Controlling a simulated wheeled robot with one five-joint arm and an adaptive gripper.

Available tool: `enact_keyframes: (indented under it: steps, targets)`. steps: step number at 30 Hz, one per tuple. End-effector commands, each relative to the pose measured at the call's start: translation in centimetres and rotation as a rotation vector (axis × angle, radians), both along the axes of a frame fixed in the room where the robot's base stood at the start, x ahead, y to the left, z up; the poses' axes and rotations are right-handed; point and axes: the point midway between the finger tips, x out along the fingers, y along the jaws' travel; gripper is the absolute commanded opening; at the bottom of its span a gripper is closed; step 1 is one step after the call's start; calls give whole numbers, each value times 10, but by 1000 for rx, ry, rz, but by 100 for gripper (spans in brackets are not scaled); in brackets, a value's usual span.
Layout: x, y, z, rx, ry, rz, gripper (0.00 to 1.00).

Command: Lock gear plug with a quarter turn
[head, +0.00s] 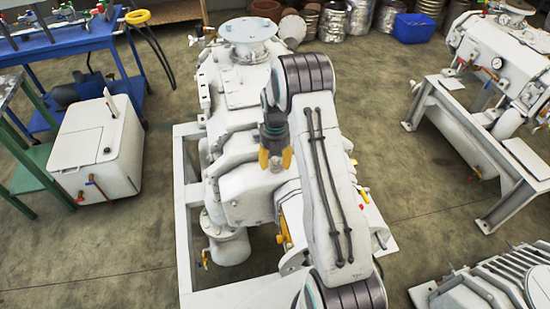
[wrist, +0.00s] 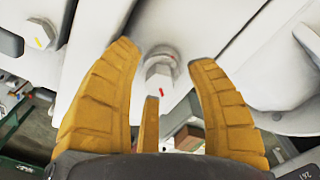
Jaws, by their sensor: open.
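The gear plug (wrist: 158,76) is a pale grey hex head with a red mark, set on a round collar in the white machine housing (wrist: 92,30). In the wrist view it sits between the spread yellow fingers of my gripper (wrist: 165,56), close to their tips, with clear gaps at both sides. My gripper is open and empty. In the head view my gripper (head: 275,166) points down at the vacuum machine (head: 232,88), above its front casing. The plug is hard to make out there.
Another hex plug (wrist: 40,35) with a yellow mark is at the upper left in the wrist view. A white box unit (head: 95,150) and a blue bench (head: 60,45) stand left. A second machine (head: 500,65) stands right. Floor between is clear.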

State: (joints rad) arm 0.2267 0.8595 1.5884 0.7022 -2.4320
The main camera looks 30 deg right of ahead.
Motion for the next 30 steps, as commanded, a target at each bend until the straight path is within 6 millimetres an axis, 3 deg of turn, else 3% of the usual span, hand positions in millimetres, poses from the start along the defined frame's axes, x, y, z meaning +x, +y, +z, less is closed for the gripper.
enact_keyframes:
  steps: [6, 24, 30]
  targets:
    - [0, 0, 0, 0, 0, 0, 54]
    - [0, 0, 0, 0, 0, 0, 0]
    - [0, 0, 0, 0, 0, -1, 0]
